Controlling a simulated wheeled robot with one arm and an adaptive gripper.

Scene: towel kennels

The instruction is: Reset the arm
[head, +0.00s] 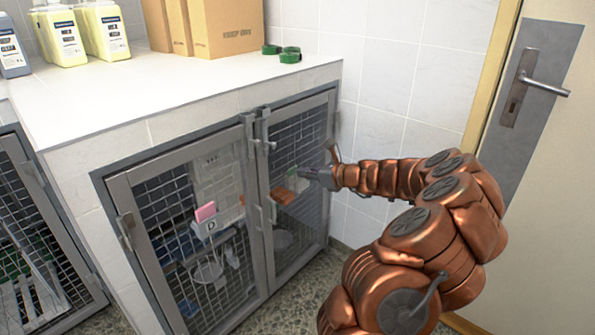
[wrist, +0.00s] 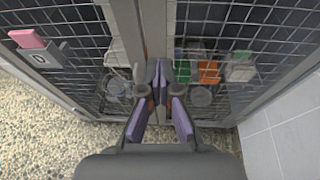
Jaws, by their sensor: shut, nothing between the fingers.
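My arm reaches in from the right in the head view. My gripper (head: 312,173) is in front of the right-hand mesh kennel door (head: 283,252). In the wrist view my gripper (wrist: 158,92) points down with its purple-padded fingers together at the tips and nothing between them. It is close to the frame post (wrist: 153,25) between the two doors; whether it touches is hard to tell. The left mesh door (head: 172,235) and the right one both look closed, with metal latches (head: 265,145) at their top meeting edge.
A pink item (head: 206,212) sits in a holder marked D on the left door. Bowls and an orange item (wrist: 209,72) show behind the mesh. The white counter (head: 110,100) holds bottles (head: 105,32), cardboard boxes (head: 225,30) and green rolls (head: 290,55). A door (head: 535,140) stands at right.

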